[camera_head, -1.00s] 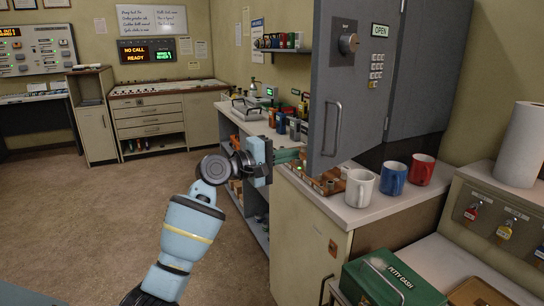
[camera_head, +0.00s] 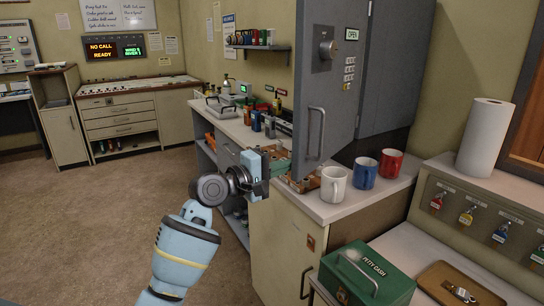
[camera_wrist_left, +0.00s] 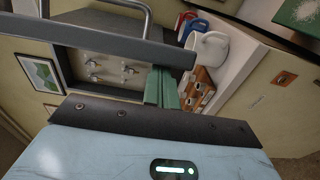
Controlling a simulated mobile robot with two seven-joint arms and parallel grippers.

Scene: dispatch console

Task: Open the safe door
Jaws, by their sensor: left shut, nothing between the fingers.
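The grey safe door (camera_head: 336,95) carries a dial, a keypad, a lit OPEN sign and a bar handle (camera_head: 316,133). It appears swung out at an angle from the grey safe body (camera_head: 395,75). My left gripper (camera_head: 280,164) is at the lower free edge of the door, left of the handle, and not around the handle. Its green fingers are shut and empty. In the left wrist view the fingers (camera_wrist_left: 162,88) reach behind a grey bar-like edge with a handle loop, likely the door; their tips are hidden there. Contact cannot be told. My right gripper is not in view.
White (camera_head: 334,184), blue (camera_head: 365,173) and red (camera_head: 391,163) mugs stand on the counter close to the door. A wooden tray (camera_head: 302,184) of small items lies below the door. A green petty cash box (camera_head: 366,277) is at the front. Floor at left is clear.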

